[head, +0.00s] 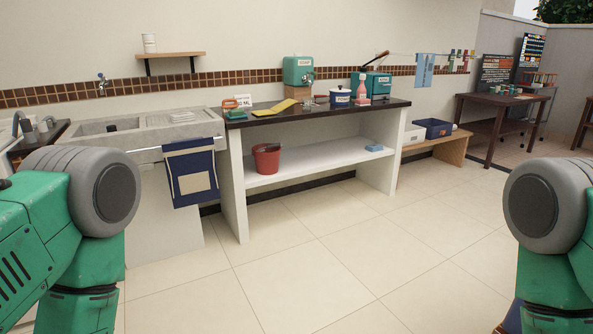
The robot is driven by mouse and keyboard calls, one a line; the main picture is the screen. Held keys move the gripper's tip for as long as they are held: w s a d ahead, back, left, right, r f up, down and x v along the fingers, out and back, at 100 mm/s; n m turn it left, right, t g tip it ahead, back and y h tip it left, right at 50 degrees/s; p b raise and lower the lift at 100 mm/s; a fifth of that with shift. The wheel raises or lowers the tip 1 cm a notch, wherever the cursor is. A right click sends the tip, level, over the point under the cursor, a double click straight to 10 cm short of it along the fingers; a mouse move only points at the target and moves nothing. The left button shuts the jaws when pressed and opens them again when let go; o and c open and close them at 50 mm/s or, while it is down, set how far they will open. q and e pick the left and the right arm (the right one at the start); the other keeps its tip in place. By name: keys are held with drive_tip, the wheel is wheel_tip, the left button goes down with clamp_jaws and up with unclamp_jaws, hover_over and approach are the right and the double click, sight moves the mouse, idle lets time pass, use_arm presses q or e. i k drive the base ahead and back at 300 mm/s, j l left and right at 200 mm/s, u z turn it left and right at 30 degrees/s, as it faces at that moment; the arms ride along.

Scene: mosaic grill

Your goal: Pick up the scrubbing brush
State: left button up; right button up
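I cannot clearly make out the scrubbing brush at this distance. A small orange-handled item (231,104) lies at the left end of the dark countertop (276,116) and may be it, but it is too small to tell. A small dark object (111,128) also shows in the concrete sink (98,127). Only the upper parts of my green arms show, at the left and right edges. Neither gripper is in view.
The counter also holds a yellow cloth (274,107), a white-and-blue pot (340,97) and a pink bottle (362,87). A red bucket (266,160) stands on the shelf below. A blue apron (191,175) hangs before the sink. The tiled floor (330,265) ahead is clear.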

sight(225, 107)
drive_tip(key=i, duration=2.35)
